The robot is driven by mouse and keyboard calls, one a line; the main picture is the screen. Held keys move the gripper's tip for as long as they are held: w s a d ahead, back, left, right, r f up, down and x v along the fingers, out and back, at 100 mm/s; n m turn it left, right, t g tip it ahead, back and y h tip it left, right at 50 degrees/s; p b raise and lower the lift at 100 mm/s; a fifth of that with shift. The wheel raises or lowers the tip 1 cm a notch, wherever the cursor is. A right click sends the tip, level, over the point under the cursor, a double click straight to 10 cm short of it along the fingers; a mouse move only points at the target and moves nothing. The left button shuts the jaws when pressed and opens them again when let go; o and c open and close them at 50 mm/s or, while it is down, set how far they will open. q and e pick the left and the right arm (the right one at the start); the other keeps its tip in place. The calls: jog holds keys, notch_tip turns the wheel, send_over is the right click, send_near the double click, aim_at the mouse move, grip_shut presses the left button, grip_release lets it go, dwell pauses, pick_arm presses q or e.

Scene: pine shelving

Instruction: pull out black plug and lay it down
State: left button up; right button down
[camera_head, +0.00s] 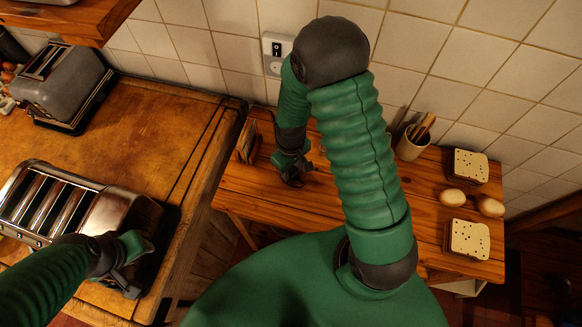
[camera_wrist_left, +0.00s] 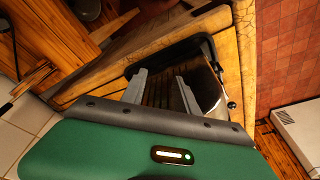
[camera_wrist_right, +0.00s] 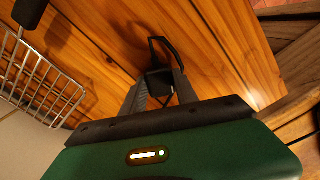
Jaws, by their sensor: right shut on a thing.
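The black plug (camera_wrist_right: 158,82) is between the fingers of my right gripper (camera_wrist_right: 160,88), with a black cord looping from it over the wood. In the head view my right gripper (camera_head: 292,172) is low over the orange wooden table (camera_head: 330,200), shut on the plug, which is small and dark there. I cannot tell whether the plug touches the table. The wall socket (camera_head: 276,54) behind has a black switch panel, and no plug shows in it. My left gripper (camera_head: 132,262) is open and empty beside the chrome toaster (camera_head: 60,205); its parted fingers show in the left wrist view (camera_wrist_left: 161,84).
A second toaster (camera_head: 63,82) stands at the back left of the worn counter (camera_head: 150,130). A utensil cup (camera_head: 411,146), bread-like blocks (camera_head: 470,167) and eggs (camera_head: 453,197) are on the table's right. A wire rack (camera_wrist_right: 42,85) shows in the right wrist view.

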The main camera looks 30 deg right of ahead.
jog(key=shift+f, duration=0.5)
jog(key=shift+s+a+b, duration=0.15)
jog(key=shift+b, duration=0.15)
jog(key=shift+s+a, duration=0.1)
jog(key=c, duration=1.1)
grip_release()
pick_arm(q)
jog(key=shift+s+a+f, duration=0.1)
jog(key=shift+s+f, duration=0.1)
jog(key=shift+f, duration=0.4)
pick_arm(e)
jog(key=shift+o, duration=1.2)
